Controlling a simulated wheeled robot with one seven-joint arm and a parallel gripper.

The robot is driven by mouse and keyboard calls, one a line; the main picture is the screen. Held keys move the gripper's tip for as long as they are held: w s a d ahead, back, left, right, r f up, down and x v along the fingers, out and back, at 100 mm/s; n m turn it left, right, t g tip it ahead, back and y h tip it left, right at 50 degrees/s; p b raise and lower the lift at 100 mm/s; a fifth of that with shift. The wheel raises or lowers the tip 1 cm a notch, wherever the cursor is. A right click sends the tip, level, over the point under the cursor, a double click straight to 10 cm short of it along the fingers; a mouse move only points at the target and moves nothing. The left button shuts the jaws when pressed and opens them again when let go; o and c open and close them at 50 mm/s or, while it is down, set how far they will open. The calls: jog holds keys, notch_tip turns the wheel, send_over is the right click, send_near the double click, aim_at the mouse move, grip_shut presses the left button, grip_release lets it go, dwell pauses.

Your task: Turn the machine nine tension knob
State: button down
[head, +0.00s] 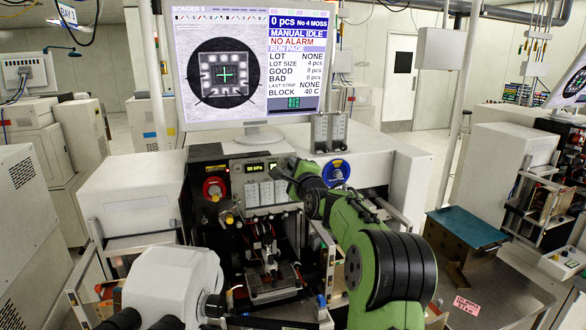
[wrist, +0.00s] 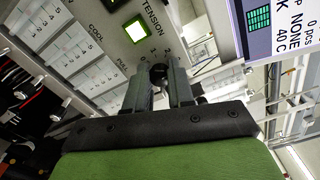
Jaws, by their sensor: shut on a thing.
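The tension knob (wrist: 158,69) is a small dark knob on a light panel (wrist: 103,22) in the wrist view, below the word TENSION and a lit yellow-green square (wrist: 135,30). Small dial numbers show around it. My gripper (wrist: 160,78) is shut on the knob, one finger on each side; the fingers hide part of it. In the head view my gripper (head: 284,176) reaches the right end of the machine's control panel (head: 250,168), and the knob is hidden there. The monitor (head: 250,65) above reads BONDER 9.
A red round knob (head: 214,188) is left of the panel and a blue round one (head: 336,171) right of my gripper. The monitor's lower edge (wrist: 258,62) is close on the right. The bonding stage (head: 270,285) is below.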

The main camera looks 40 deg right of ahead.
jog(key=shift+m, duration=0.6)
jog(key=c, duration=1)
grip_release()
jog(key=b+v, duration=0.2)
jog(key=v, duration=1.3)
jog(key=shift+s+a, duration=0.15)
jog(key=shift+s, duration=0.25)
